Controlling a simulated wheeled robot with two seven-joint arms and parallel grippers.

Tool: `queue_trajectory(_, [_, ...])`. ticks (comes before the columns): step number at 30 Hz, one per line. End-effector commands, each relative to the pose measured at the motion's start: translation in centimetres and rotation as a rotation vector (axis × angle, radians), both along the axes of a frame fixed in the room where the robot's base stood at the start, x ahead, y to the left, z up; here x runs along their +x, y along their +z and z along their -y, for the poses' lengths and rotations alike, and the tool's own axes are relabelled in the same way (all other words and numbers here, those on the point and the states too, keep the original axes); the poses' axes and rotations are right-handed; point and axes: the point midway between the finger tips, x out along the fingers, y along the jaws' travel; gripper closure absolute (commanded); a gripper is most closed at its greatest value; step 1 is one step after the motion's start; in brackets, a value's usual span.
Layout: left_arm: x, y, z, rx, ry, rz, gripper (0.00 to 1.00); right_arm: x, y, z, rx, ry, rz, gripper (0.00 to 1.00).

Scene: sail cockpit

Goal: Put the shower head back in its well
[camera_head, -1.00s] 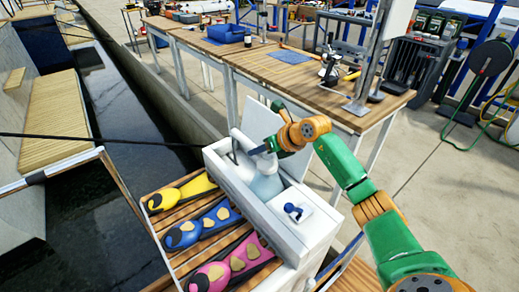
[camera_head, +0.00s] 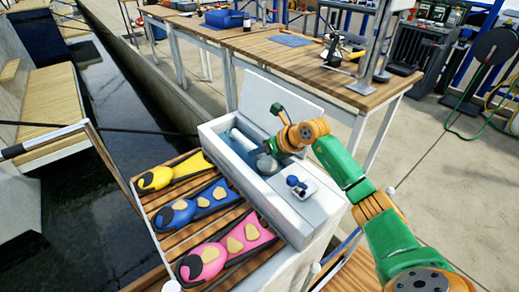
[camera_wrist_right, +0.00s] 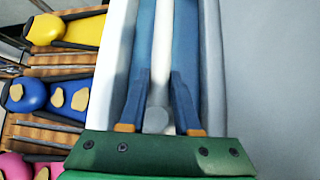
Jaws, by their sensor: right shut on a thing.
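The shower head (camera_head: 243,140) shows as a white rod lying at a slant in the opening of a white box, its well (camera_head: 222,150) with a blue inside. My right gripper (camera_head: 268,150) reaches into the opening from the right and is shut on it. In the right wrist view the white rod (camera_wrist_right: 161,60) runs between my two blue fingers (camera_wrist_right: 158,85), with a grey round end (camera_wrist_right: 157,121) near the palm. The fingers partly hide the well floor; I cannot tell whether the shower head touches it. My left gripper is out of view.
A white lid (camera_head: 283,97) stands open behind the well. A blue knob on a white plate (camera_head: 299,184) sits at its right end. A wooden workbench (camera_head: 290,60) stands behind.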

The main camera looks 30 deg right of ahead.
Motion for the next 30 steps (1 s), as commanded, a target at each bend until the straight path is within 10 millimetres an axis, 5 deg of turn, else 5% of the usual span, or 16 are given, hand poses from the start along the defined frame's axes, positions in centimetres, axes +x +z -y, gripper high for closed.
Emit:
queue_trajectory(5, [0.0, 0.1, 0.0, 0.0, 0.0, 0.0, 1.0, 0.0, 0.1, 0.0, 0.0, 0.0, 0.001, 1.0])
queue_trajectory(6, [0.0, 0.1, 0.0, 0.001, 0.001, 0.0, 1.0, 0.0, 0.1, 0.0, 0.0, 0.0, 0.001, 0.58])
queue_trajectory(9, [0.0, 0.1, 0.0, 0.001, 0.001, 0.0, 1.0, 0.0, 0.1, 0.0, 0.0, 0.0, 0.001, 0.34])
queue_trajectory(18, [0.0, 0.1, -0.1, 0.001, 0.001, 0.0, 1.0, -0.2, 0.2, 0.1, -0.001, -0.001, 0.0, 0.34])
queue_trajectory(30, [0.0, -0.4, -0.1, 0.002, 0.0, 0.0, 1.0, -4.7, 4.8, 1.7, -0.002, -0.001, 0.001, 0.34])
